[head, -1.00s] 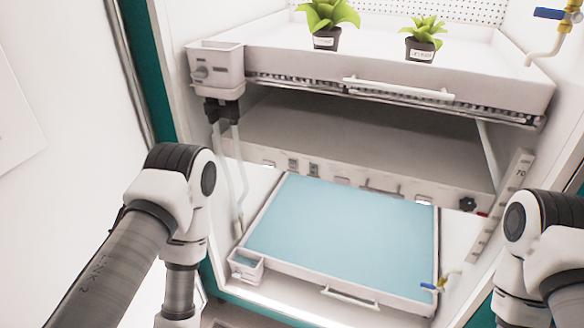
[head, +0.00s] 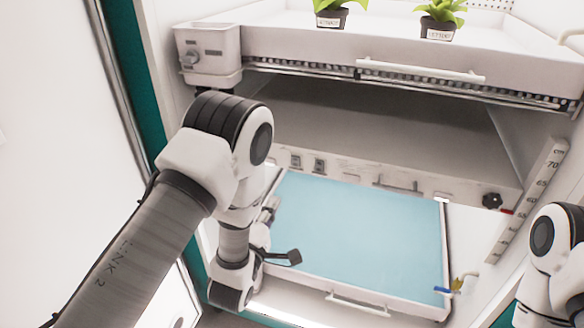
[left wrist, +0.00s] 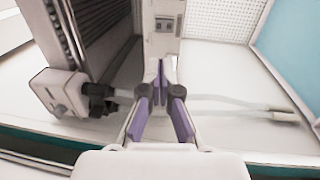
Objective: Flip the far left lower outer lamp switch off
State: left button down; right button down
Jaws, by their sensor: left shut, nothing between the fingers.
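Two small grey switches sit side by side on the white front panel (head: 350,173) under the upper shelf in the head view. The left one is the far left switch (head: 295,161), and the second switch (head: 319,165) is just right of it. My left gripper (head: 270,207) is partly hidden by my arm, below the switches and over the left edge of the lower tray. In the left wrist view its purple-padded fingers (left wrist: 161,80) are shut and empty. A switch (left wrist: 165,24) shows ahead of them, apart from the fingertips. My right gripper is out of view.
The blue-topped lower tray (head: 360,230) is below the panel. The upper tray (head: 400,50) with potted plants overhangs it. A black knob (head: 491,201) is at right.

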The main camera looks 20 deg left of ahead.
aim_at(295, 159)
pick_arm(q)
jog(key=w, duration=0.4)
jog(key=w+r+p, duration=0.1)
jog(key=w, duration=0.8)
jog(key=shift+w+d+r, duration=0.25)
jog(key=shift+r, duration=0.15)
jog(key=shift+w, duration=0.15)
jog(key=shift+r, duration=0.2)
